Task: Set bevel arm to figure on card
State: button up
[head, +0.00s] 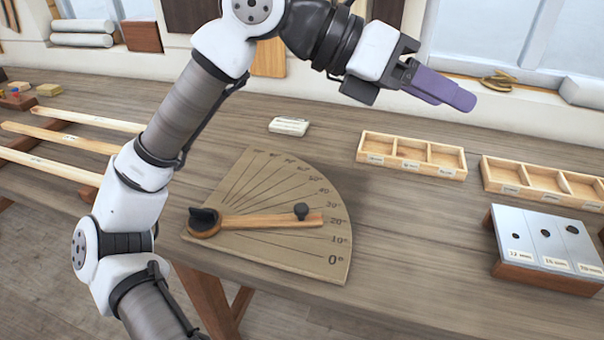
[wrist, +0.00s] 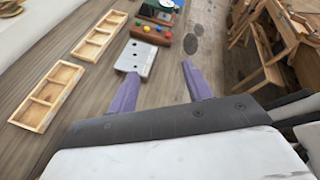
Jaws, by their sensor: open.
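The fan-shaped wooden protractor board (head: 285,262) lies on the bench, with degree marks from 0° upward along its curved edge. The wooden bevel arm (head: 265,221) lies across it, its free end close to the 20° mark. A dark round knob (head: 301,211) stands near that end, and a black wing-shaped knob (head: 204,217) sits at the pivot. A small white card or block (head: 288,126) lies behind the board; any figure on it is unreadable. My gripper (head: 468,100) is open and empty, high above the bench and right of the board. Its purple fingers (wrist: 160,88) stand apart in the wrist view.
Two compartmented wooden trays (head: 412,156) (head: 545,183) stand at the right. A metal-topped block with holes (head: 548,240) is at the front right. Wooden strips (head: 60,137) lie at the left. The bench between the board and the block is clear.

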jog(key=w+a+f+n+t+y, duration=0.2)
jog(key=w+a+f+n+y, duration=0.1)
jog(key=w+f+y, duration=0.45)
jog(key=n+y, duration=0.3)
jog(key=y, duration=0.3)
send_over(301, 207)
notch_tip(301, 207, down, 8)
notch_tip(301, 207, down, 14)
jog(key=p, duration=0.3)
jog(key=shift+r, duration=0.2)
grip_shut()
